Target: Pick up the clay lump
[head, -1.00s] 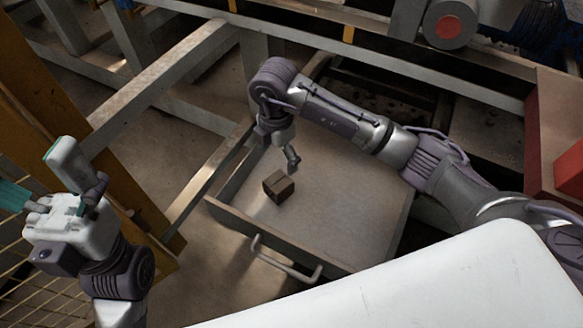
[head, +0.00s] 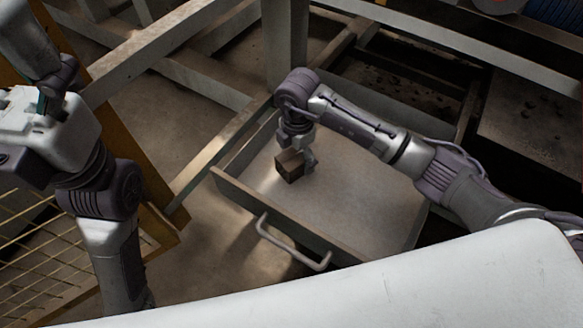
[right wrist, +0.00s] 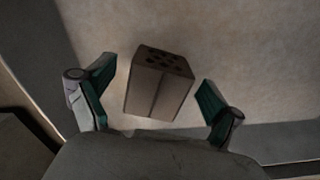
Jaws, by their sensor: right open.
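The clay lump shows as a small brown hollow brick (head: 289,167) with several holes in one end. It lies in the open drawer (head: 345,236), near its left side. My right gripper (head: 298,150) is above and right against the brick in the head view. The right wrist view shows the brick (right wrist: 158,88) between the open fingers of the right gripper (right wrist: 157,76), with a gap on each side. One fingertip partly hides behind the brick in the head view. My left gripper (head: 38,75) is raised at the far left, cut by the picture edge.
The drawer has low walls and a metal handle (head: 292,243) on its front. Its floor right of the brick is bare. Metal frame beams (head: 190,58) run behind and left of it. A yellow post and wire mesh (head: 45,245) stand at the left.

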